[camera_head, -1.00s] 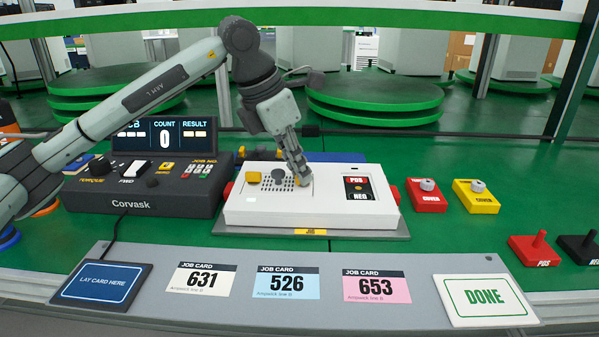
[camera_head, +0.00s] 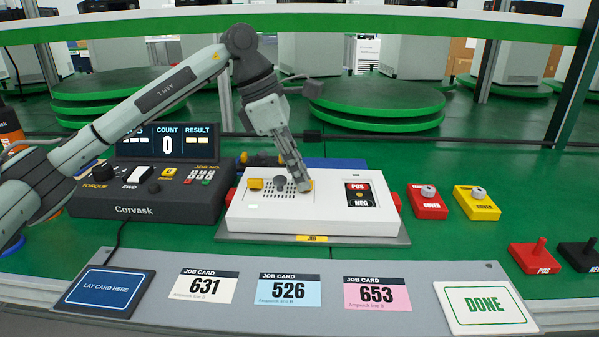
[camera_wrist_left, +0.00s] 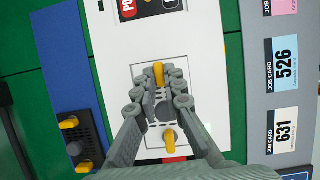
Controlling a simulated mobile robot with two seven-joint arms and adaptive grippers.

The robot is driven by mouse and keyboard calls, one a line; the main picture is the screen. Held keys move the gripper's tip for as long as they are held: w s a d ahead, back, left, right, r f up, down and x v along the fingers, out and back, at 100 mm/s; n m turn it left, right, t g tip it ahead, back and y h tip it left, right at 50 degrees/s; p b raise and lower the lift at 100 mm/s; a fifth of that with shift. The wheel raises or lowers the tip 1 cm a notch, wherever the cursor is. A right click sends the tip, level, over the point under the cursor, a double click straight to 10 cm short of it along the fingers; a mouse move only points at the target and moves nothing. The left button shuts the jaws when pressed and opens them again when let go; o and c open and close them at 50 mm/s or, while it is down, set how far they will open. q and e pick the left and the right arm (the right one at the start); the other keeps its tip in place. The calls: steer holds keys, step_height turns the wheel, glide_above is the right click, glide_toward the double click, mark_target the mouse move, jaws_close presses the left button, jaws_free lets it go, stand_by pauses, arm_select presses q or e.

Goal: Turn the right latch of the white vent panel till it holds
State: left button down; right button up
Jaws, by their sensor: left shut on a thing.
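The white vent panel (camera_head: 287,208) is on the left part of a white device (camera_head: 330,228), with a dark grille and a round grey knob (camera_head: 281,183). Its right latch (camera_wrist_left: 158,72), small and yellow, sits between my left gripper's fingertips (camera_wrist_left: 158,80) in the left wrist view. My left gripper (camera_head: 304,187) points down onto it in the head view and is shut on it, covering most of it there. The left latch (camera_head: 255,184) is yellow and free; it also shows in the left wrist view (camera_wrist_left: 168,139). My right gripper is out of view.
A Corvask controller (camera_head: 135,205) stands left of the device. A blue tray (camera_wrist_left: 72,75) lies behind it. Red (camera_head: 427,203) and yellow (camera_head: 477,204) cover blocks stand to the right. Job cards and a DONE card (camera_head: 484,304) lie on the front ledge.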

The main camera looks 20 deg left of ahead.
arm_select(q)
steer(key=shift+w+r, duration=0.1)
steer(key=shift+r, duration=0.05)
steer(key=c, duration=1.9)
jaws_free()
steer(key=v, duration=1.2)
